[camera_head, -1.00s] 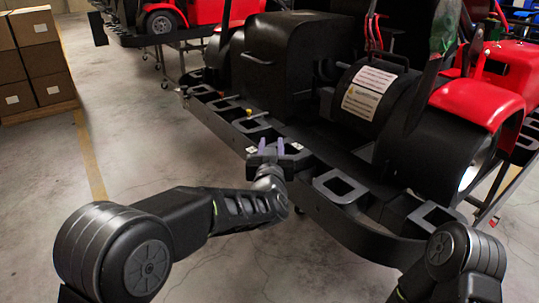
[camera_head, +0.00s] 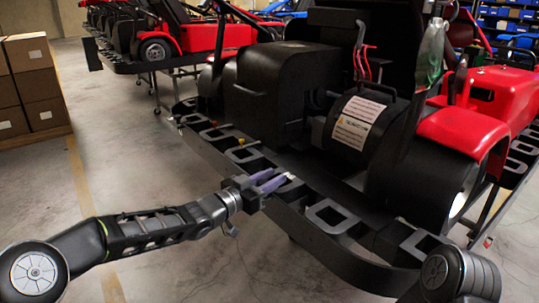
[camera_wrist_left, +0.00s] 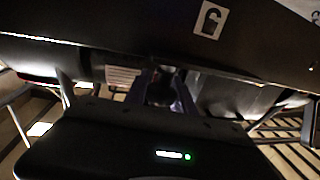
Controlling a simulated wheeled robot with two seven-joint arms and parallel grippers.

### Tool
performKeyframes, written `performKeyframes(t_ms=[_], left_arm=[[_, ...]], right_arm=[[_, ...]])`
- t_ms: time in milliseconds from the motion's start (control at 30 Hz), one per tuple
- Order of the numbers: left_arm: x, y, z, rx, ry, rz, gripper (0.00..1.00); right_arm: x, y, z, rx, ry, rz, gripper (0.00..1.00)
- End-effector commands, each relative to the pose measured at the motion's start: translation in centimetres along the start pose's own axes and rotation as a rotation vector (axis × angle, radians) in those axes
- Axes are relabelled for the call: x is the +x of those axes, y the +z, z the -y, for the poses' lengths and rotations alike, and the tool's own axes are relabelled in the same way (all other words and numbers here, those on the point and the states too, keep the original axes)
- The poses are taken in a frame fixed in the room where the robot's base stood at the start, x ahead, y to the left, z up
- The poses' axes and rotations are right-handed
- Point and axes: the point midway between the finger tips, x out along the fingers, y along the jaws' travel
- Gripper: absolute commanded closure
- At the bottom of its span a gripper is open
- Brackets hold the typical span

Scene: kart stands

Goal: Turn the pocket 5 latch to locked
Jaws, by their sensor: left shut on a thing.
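My left gripper (camera_head: 270,181) reaches in from the left to the front rail of the kart stand, its purple fingers over a rail pocket and pointing right. In the left wrist view, the fingers (camera_wrist_left: 166,92) are close around a small dark part, which I take to be the pocket 5 latch (camera_wrist_left: 159,88). The latch is mostly hidden by the fingers in the head view. A white label with a padlock sign (camera_wrist_left: 210,20) is on the dark rail above the fingers in the left wrist view. My right gripper is out of view.
The black rail carries several square pockets, with an empty one (camera_head: 330,213) right of the gripper. A small yellow knob (camera_head: 241,142) stands on the rail to the left. The floor (camera_head: 150,170) in front is clear. Cardboard boxes (camera_head: 28,85) stand at the far left.

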Motion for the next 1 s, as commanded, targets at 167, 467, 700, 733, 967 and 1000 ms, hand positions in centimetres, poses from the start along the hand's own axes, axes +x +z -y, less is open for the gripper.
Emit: performKeyframes(t_ms=[167,467,700,733,967,1000], left_arm=[[0.1,-1.6,-0.2,0.0,0.124,-0.002,1.0],[0.0,-0.5,-1.0,0.009,0.349,-0.001,1.0],[-0.2,-0.1,-1.4,0.009,0.495,-0.002,1.0],[-0.2,-0.1,-1.5,0.008,0.506,-0.002,1.0],[-0.3,-0.2,-1.6,0.006,0.557,-0.003,1.0],[-0.3,-0.2,-1.6,0.006,0.56,-0.003,1.0]], right_arm=[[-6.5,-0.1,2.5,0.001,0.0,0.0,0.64],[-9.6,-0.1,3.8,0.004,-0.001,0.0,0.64],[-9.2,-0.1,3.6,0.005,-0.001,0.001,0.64],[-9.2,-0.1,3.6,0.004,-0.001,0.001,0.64],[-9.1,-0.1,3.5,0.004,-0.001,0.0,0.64],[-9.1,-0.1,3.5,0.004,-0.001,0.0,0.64]])
